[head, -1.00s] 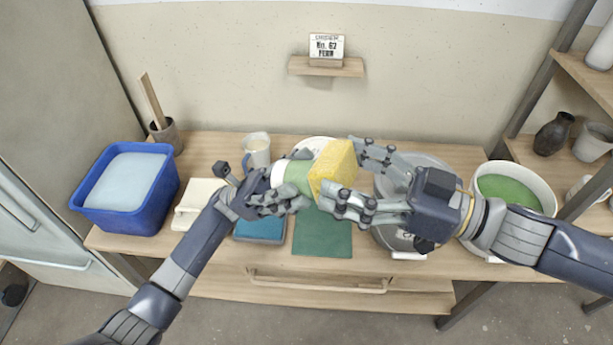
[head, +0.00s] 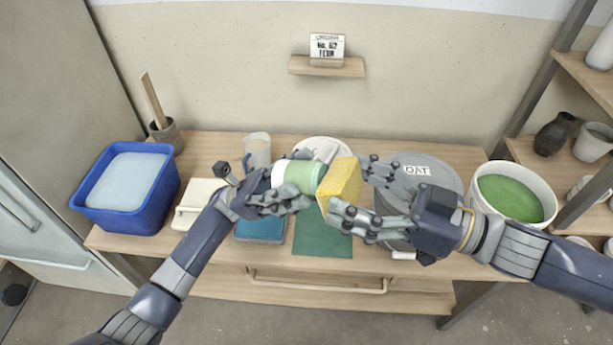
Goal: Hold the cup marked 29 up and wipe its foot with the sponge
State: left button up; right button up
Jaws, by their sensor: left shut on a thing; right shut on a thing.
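The cup (head: 300,174), white with a pale green band, is held on its side above the table by my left gripper (head: 284,187), which is shut on it. Its marking cannot be read from here. The yellow sponge (head: 341,184) is held upright by my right gripper (head: 358,196), which is shut on it. The sponge stands at the cup's right end, right beside it. The sponge hides part of that end, and I cannot tell whether the two touch.
A blue tub (head: 130,183) of pale liquid stands at the left. A bucket of green glaze (head: 509,198) is at the right, beside a grey lidded bucket (head: 424,172).

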aim_at(346, 174)
jog(key=shift+w+a+r, duration=0.1)
jog(key=shift+a+r, duration=0.25)
jog(key=shift+r, duration=0.5)
jog(key=shift+w+a+r, duration=0.1)
jog(key=shift+a+r, duration=0.25)
jog(key=shift+r, duration=0.45)
jog(key=shift+s+d+f, duration=0.1)
jog(key=shift+d+f, duration=0.15)
jog(key=shift+f, duration=0.4)
jog(key=shift+s+d+f, duration=0.1)
jog(key=shift+d+f, duration=0.15)
jog(key=shift+f, duration=0.35)
jog(key=shift+d+f, duration=0.25)
jog(key=shift+f, duration=0.4)
jog(key=shift+w+a+r, duration=0.1)
jog(key=shift+a+r, duration=0.15)
jog(key=shift+r, duration=0.4)
jog(key=shift+w+a+r, duration=0.1)
jog(key=shift+a+r, duration=0.2)
jog(key=shift+r, duration=0.3)
jog(key=shift+a+r, duration=0.25)
jog(key=shift+r, duration=0.4)
jog(key=s+d+r, duration=0.2)
jog(key=d, duration=1.6)
jog(key=shift+d+r, duration=0.2)
pick_arm(q)
jog(key=shift+r, duration=0.1)
